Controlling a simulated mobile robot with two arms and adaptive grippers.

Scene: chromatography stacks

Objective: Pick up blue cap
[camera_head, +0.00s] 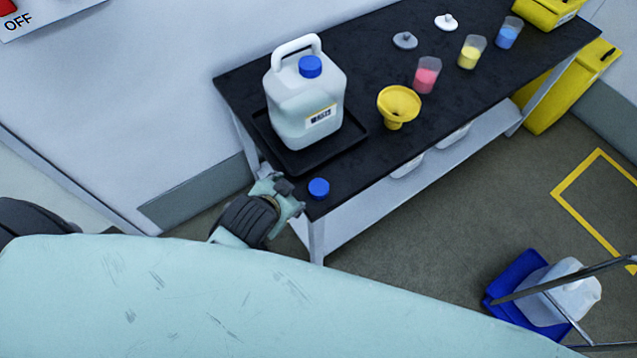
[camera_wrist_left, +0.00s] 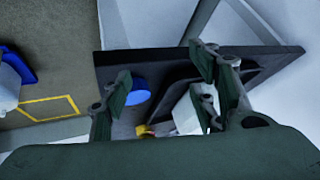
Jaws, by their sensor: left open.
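A loose blue cap (camera_head: 319,188) lies on the near left corner of the black tabletop (camera_head: 345,190). A second blue cap (camera_head: 311,66) sits on the white jug (camera_head: 300,100). My left gripper (camera_head: 291,197) is at the table corner, just left of the loose cap. In the left wrist view my open left gripper (camera_wrist_left: 162,82) has the loose cap (camera_wrist_left: 137,90) showing between its fingers, closer to the left finger. I see no contact with the cap. My right gripper is not in view.
The jug stands on a black tray (camera_head: 343,146) close behind the loose cap. A yellow funnel (camera_head: 399,105) and cups with red (camera_head: 427,76), yellow (camera_head: 471,52) and blue (camera_head: 508,34) contents stand farther right. The tabletop right of the cap is clear.

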